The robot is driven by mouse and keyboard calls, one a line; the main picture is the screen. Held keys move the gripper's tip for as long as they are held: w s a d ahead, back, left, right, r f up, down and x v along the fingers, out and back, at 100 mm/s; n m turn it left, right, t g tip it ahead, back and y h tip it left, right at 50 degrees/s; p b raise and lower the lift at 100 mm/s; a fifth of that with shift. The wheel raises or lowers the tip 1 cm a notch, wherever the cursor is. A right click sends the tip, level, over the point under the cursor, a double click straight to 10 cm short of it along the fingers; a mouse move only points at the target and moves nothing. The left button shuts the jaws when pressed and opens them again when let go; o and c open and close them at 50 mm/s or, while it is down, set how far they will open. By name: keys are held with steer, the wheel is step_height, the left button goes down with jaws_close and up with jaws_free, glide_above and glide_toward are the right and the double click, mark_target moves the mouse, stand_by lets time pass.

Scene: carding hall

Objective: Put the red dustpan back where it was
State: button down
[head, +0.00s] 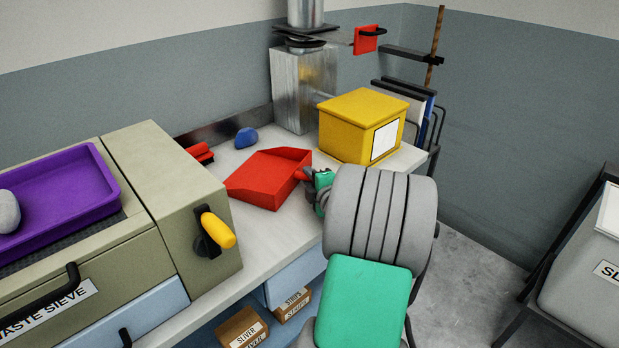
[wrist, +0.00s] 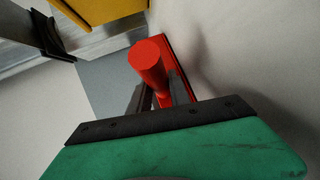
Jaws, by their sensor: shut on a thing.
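The red dustpan (head: 268,178) is at the middle of the pale worktop in the head view, its pan toward the left and its handle toward my gripper. My gripper (head: 308,177) is at the right end of the handle, shut on it. In the wrist view the red handle (wrist: 150,62) stands between the fingers of my gripper (wrist: 158,98), with part of the red pan behind it. I cannot tell whether the pan touches the worktop. My arm hides part of the worktop's front edge.
A yellow box (head: 345,128) stands close behind and right of my gripper. A blue lump (head: 246,138) and a red object (head: 200,152) lie behind the pan. The waste sieve machine (head: 180,205) with a yellow-handled crank (head: 217,230) stands left. A metal duct (head: 305,85) rises behind.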

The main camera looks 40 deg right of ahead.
steer(key=c, duration=1.7)
jaws_free()
steer(key=shift+f, duration=0.15)
steer(key=o, duration=0.5)
steer(key=shift+s+r, duration=0.2)
steer(key=b+v, duration=0.1)
steer(key=v, duration=1)
steer(key=shift+f+b, duration=0.15)
steer(key=shift+b, duration=0.2)
steer(key=shift+s+a, duration=0.25)
steer(key=shift+s, duration=0.05)
